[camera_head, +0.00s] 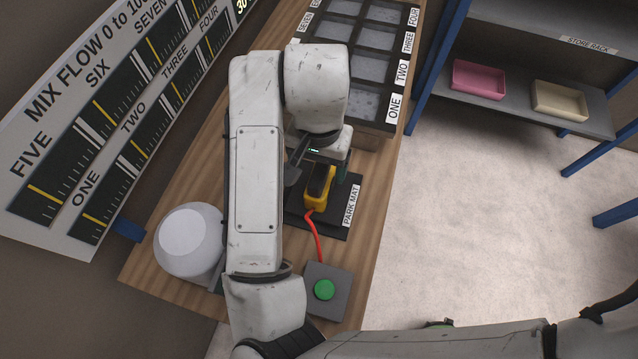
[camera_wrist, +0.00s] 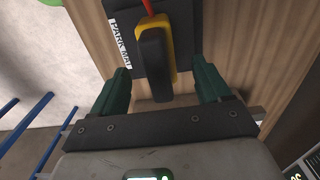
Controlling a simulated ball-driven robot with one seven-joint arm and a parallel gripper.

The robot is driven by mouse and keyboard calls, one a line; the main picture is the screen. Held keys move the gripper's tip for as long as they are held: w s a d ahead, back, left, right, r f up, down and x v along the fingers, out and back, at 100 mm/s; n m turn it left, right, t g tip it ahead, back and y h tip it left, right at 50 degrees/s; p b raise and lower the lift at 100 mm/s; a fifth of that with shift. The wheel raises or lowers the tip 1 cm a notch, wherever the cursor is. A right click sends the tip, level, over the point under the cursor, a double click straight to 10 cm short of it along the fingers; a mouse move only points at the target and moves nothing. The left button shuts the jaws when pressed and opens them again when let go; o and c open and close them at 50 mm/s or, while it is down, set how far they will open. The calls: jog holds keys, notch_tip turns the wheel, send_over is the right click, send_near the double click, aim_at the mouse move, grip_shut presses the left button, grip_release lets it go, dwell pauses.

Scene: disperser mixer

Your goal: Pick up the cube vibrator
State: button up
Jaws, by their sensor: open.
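The cube vibrator (camera_head: 319,186) is a yellow and black tool with a red cord. It lies on the black park mat (camera_head: 336,222) on the wooden bench. The wrist view shows its black and yellow body (camera_wrist: 154,50) between my fingers, with part of the mat (camera_wrist: 121,15) beside it. My gripper (camera_head: 320,168) is open, with its green fingers (camera_wrist: 160,68) on either side of the tool. I see no finger touching it. The hand and arm partly hide the tool's far end in the head view.
A grey box with a green button (camera_head: 324,290) sits near the bench's front edge, with the red cord running toward it. A white round device (camera_head: 190,242) stands left. A tray of labelled compartments (camera_head: 371,67) is behind. A store rack (camera_head: 540,45) holds pink (camera_head: 479,79) and cream (camera_head: 560,101) bins.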

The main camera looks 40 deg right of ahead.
jog(key=shift+d+f+p, duration=0.1)
jog(key=shift+f+p, duration=0.4)
jog(key=shift+f, duration=2.6)
grip_shut()
